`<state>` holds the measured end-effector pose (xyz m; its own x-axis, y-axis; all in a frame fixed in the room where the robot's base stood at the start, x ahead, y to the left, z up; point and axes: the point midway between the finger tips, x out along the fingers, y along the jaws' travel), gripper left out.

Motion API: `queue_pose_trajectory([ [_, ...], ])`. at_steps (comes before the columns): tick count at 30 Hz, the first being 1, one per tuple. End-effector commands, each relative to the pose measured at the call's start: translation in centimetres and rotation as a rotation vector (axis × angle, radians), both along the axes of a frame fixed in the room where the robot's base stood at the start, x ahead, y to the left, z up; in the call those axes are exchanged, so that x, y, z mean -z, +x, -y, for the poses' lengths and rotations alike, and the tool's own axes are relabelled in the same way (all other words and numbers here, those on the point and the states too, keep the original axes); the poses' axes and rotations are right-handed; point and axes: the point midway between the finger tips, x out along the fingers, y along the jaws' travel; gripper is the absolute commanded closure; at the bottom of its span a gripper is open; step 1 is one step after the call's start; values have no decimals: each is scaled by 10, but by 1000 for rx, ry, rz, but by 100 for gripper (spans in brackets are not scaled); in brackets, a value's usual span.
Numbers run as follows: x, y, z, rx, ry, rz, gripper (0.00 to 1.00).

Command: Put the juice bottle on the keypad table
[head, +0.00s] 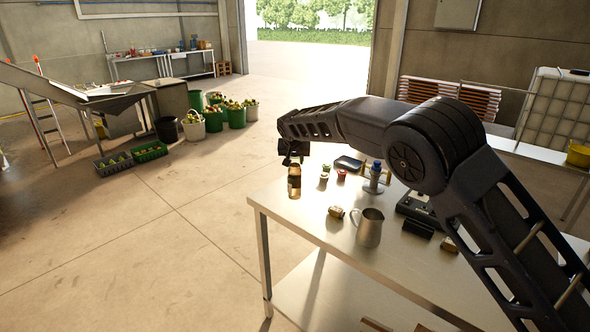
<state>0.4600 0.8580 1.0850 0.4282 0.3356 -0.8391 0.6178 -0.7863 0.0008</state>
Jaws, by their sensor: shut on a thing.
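The juice bottle (294,182) is small, brown and upright, with a pale label band. My gripper (293,162) is shut on its top from above. The bottle shows over the left back part of a metal-topped table (310,222). I cannot tell whether its base touches the top. A dark device (415,207), perhaps the keypad, lies on this table to the right, partly hidden by my arm.
A metal jug (369,228), a small brass-coloured item (336,212), small jars (324,177), a blue-topped item (376,175) and a dark tray (348,163) stand on the table. The front left of the top is clear. Open floor lies left.

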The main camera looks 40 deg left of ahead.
Motion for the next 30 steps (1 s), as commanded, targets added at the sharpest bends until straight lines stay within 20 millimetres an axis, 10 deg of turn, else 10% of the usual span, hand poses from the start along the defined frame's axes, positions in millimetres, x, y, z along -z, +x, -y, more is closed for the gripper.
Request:
queue_pose_trajectory([
  [21, 40, 0, 0, 1, 0, 0, 100],
  [22, 41, 0, 0, 1, 0, -1, 61],
  [24, 41, 0, 0, 0, -1, -1, 48],
  [30, 41, 0, 0, 0, -1, -1, 45],
])
